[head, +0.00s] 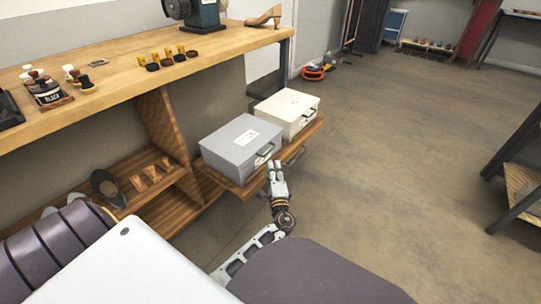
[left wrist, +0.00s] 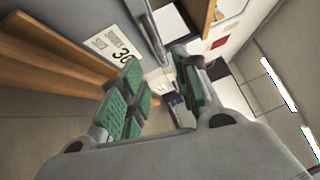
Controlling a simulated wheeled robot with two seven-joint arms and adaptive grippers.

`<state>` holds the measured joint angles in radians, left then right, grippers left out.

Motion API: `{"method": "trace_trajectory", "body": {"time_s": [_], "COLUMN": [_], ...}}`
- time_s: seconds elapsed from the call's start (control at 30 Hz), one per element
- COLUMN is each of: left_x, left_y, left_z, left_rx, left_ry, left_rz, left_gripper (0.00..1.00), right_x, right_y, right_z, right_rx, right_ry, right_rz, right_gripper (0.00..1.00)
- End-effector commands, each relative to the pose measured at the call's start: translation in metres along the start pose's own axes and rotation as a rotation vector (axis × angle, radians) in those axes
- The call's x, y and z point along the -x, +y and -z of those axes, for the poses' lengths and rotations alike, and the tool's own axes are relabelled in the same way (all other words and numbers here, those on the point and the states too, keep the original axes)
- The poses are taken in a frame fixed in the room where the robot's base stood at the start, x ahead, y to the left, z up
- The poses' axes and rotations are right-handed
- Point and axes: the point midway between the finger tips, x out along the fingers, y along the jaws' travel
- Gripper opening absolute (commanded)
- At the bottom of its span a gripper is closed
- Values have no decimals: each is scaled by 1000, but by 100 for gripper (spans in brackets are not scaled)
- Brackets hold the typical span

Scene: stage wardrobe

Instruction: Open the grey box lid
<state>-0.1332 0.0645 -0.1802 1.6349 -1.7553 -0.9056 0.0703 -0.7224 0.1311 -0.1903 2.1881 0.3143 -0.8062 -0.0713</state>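The grey box (head: 228,146) sits on a low wooden shelf, its lid down. My left gripper (head: 274,164) is just in front of the box, near the handle; contact cannot be told. In the left wrist view, its green-padded fingers (left wrist: 160,90) stand apart with nothing seen held between them. A white label reading 30 (left wrist: 112,46) on a grey surface shows beyond the fingers. My right gripper is not in view.
A white box (head: 285,112) stands beside the grey one, behind it on the same shelf (head: 308,133). A workbench (head: 120,88) with small bottles and brushes is above left. The floor (head: 400,150) to the right is clear. A dark-legged table (head: 520,185) stands at far right.

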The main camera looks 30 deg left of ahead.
Motion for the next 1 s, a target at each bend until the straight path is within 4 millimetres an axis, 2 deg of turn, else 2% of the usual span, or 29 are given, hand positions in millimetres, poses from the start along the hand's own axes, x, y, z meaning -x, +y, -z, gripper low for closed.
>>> {"method": "trace_trajectory", "body": {"time_s": [0.3, 0.6, 0.8, 1.0], "left_x": [-42, -75, -86, -89], "left_y": [1, 1, 1, 0], "left_z": [0, 1, 0, 0], "left_rx": [1, 0, 0, 0], "left_ry": [0, 0, 1, 1], "left_rz": [0, 0, -2, -2], "left_gripper": [32, 32, 32, 32], "right_x": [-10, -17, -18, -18], "right_y": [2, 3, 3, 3], "right_z": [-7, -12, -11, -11], "right_rx": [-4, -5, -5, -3], "right_ry": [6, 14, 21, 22], "right_rz": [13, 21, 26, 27], "right_gripper": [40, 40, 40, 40]}}
